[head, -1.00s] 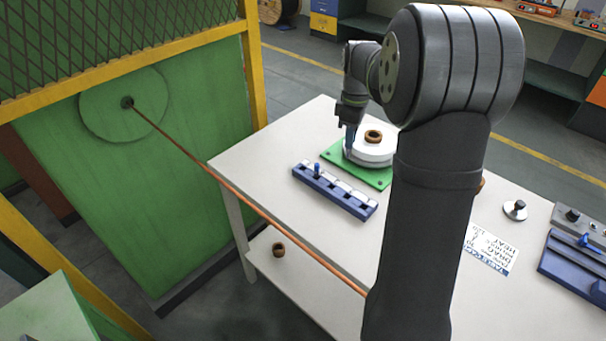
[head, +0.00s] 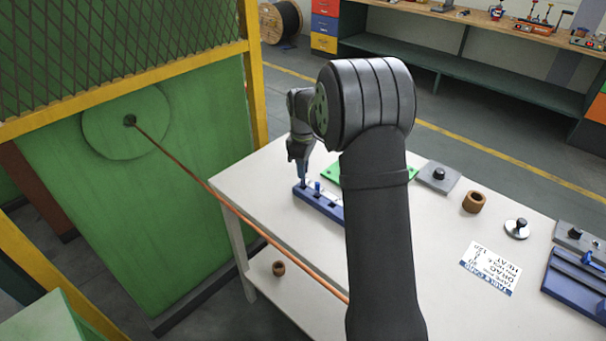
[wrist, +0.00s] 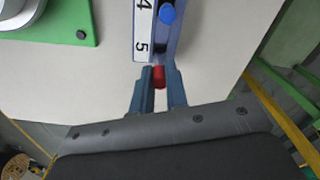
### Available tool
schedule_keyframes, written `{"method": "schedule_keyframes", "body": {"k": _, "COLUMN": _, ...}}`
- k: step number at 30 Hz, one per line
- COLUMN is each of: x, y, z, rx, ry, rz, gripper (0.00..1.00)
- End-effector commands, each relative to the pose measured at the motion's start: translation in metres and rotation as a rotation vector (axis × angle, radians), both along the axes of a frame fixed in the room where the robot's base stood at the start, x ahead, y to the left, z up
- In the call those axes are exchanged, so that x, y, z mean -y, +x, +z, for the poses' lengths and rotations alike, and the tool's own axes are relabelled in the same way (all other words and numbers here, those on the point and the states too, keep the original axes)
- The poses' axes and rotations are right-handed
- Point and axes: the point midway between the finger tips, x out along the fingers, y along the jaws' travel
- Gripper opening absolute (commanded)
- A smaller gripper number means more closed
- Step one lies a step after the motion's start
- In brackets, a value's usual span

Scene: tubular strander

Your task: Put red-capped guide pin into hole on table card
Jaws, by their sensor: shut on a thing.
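My gripper (head: 302,180) is over the left end of the blue rack (head: 325,208). In the wrist view its fingers (wrist: 159,82) are shut on the red-capped guide pin (wrist: 159,73). The red cap shows between the fingertips, at the end of the rack beside the number 5; the pin's lower part is hidden. The rack (wrist: 174,42) has a numbered white strip, with 4 and 5 readable, and a dark opening beside 5. A blue-capped pin (wrist: 167,13) stands beside 4. The white table card (head: 491,268) lies to the right on the table; its small print is unclear.
A green plate (wrist: 78,25) lies beside the rack. A grey block (head: 437,177), brown ring (head: 474,202), round metal piece (head: 517,228) and second blue rack (head: 576,283) are to the right. A copper-coloured strand (head: 235,212) crosses the table's left side.

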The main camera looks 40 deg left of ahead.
Motion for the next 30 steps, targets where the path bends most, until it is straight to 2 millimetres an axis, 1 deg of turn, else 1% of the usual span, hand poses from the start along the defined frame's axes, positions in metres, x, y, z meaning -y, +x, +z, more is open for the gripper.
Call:
{"method": "schedule_keyframes", "body": {"k": 1, "x": 0.001, "y": 0.0, "z": -0.009, "rx": -0.001, "ry": -0.002, "rz": 0.0, "gripper": 0.0}}
{"method": "schedule_keyframes", "body": {"k": 4, "x": 0.001, "y": 0.0, "z": -0.023, "rx": -0.001, "ry": -0.002, "rz": 0.0, "gripper": 0.0}}
{"method": "schedule_keyframes", "body": {"k": 16, "x": 0.0, "y": 0.0, "z": -0.028, "rx": -0.001, "ry": 0.0, "rz": 0.0, "gripper": 0.0}}
{"method": "schedule_keyframes", "body": {"k": 17, "x": 0.0, "y": 0.0, "z": -0.028, "rx": 0.0, "ry": 0.0, "rz": 0.0, "gripper": 0.19}}
{"method": "schedule_keyframes", "body": {"k": 19, "x": 0.0, "y": 0.0, "z": -0.028, "rx": 0.0, "ry": 0.0, "rz": 0.0, "gripper": 0.33}}
{"method": "schedule_keyframes", "body": {"k": 20, "x": 0.0, "y": 0.0, "z": -0.028, "rx": 0.0, "ry": 0.0, "rz": 0.0, "gripper": 0.35}}
{"method": "schedule_keyframes", "body": {"k": 27, "x": 0.0, "y": 0.0, "z": -0.027, "rx": 0.0, "ry": 0.0, "rz": 0.0, "gripper": 0.35}}
{"method": "schedule_keyframes", "body": {"k": 30, "x": 0.0, "y": 0.0, "z": -0.023, "rx": 0.001, "ry": 0.001, "rz": 0.0, "gripper": 0.35}}
